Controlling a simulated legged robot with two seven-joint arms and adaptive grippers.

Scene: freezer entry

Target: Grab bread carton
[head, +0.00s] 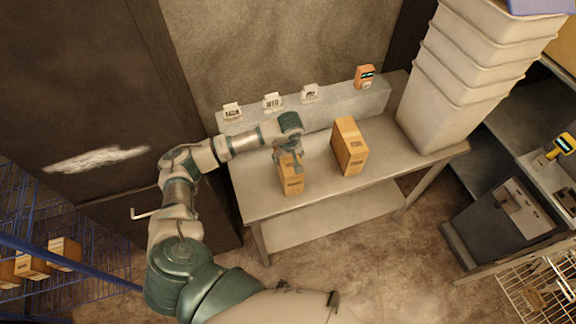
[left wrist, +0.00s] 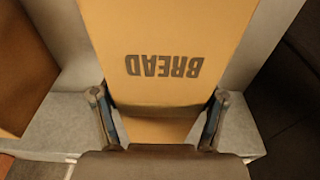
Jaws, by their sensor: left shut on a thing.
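The bread carton (head: 292,179) is a tan box on the left part of the metal table. In the left wrist view the carton (left wrist: 165,25) shows the dark word BREAD upside down. My left gripper (head: 289,157) reaches it from above. It is shut on the carton, with one finger at each side in the left wrist view (left wrist: 160,118). Whether the carton's base touches the table is hard to tell. My right gripper is in neither view.
A second, larger tan carton (head: 350,146) stands just right on the table (head: 322,185). Behind are a raised ledge (head: 340,117) with three label cards and a small orange item (head: 365,77). Stacked grey bins (head: 455,90) stand at right. A blue wire rack (head: 80,240) is at left.

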